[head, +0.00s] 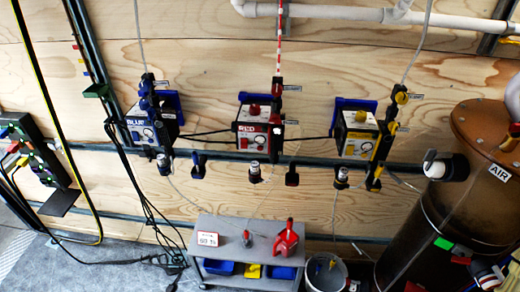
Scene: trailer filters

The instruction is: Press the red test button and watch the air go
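The box labelled RED (258,128) is mounted on the plywood wall between a box labelled BLUE (142,130) and a yellow-marked box (357,135). A small round red part (255,108) shows near the top of the RED box. It may be the test button, but it is too small to be sure. A red-and-white striped line (281,45) runs up from the RED unit. A brown tank labelled AIR (440,215) stands at the right. My gripper cannot be made out in this view.
A grey cart (262,250) below holds a red jug (287,240), a small sign (208,239) and blue bins (219,267). A bucket (325,273) stands beside it. Cables hang at the left. White pipes (340,13) cross the top.

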